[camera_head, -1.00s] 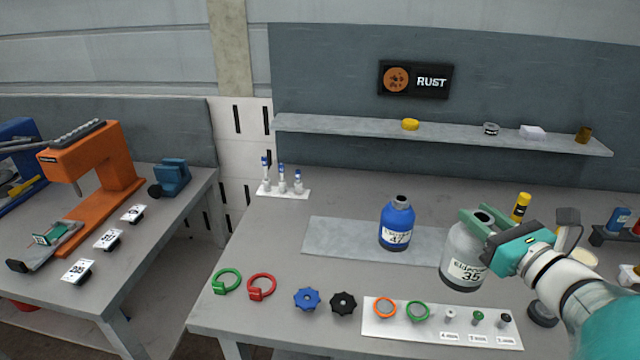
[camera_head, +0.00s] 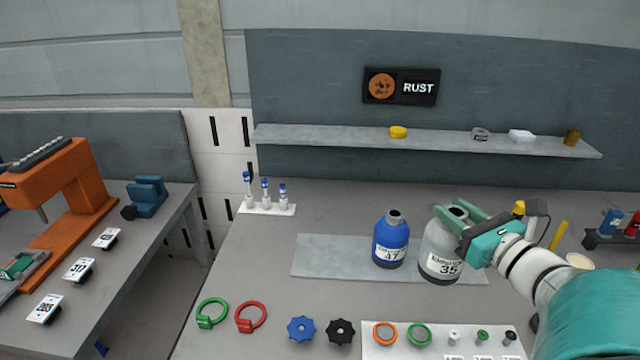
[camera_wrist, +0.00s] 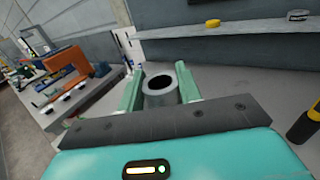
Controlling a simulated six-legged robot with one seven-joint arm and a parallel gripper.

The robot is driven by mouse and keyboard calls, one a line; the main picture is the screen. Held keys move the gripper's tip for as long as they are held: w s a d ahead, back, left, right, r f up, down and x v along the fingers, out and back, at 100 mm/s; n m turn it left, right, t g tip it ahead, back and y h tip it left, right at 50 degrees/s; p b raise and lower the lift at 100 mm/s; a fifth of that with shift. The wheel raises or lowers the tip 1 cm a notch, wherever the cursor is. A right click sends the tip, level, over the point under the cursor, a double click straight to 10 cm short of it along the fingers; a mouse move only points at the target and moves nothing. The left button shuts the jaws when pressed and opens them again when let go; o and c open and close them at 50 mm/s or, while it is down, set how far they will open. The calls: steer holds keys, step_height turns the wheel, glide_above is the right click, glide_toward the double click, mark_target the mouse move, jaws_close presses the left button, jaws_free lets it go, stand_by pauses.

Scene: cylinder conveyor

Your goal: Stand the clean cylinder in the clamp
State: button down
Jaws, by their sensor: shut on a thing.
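A grey cylinder (camera_head: 438,258) with a white label reading 35 is upright in my gripper (camera_head: 452,218), whose green fingers are shut around its upper part. In the wrist view, its dark round opening (camera_wrist: 160,86) shows between the two fingers (camera_wrist: 160,92). The base is at the right part of the grey mat; I cannot tell whether it touches. A blue cylinder (camera_head: 388,240) with a label reading 47 stands on the mat just left of it. I cannot make out which thing is the clamp.
The grey mat (camera_head: 325,258) is bare at left. Green (camera_head: 211,314) and red (camera_head: 250,318) rings, blue (camera_head: 301,329) and black (camera_head: 341,332) knobs and a white parts board (camera_head: 375,353) lie in front. An orange press (camera_head: 75,195) stands on the left table.

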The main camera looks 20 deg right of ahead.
steer(key=w+d+f, duration=0.7)
steer(key=w+f, duration=0.3)
steer(key=f, duration=0.2)
steer(key=shift+w+f, duration=0.15)
steer(key=shift+w, duration=0.1)
steer(key=shift+f, duration=0.1)
steer(key=c, duration=1.4)
jaws_free()
steer(key=shift+f, duration=0.15)
steer(key=o, duration=0.4)
steer(key=shift+o, duration=0.2)
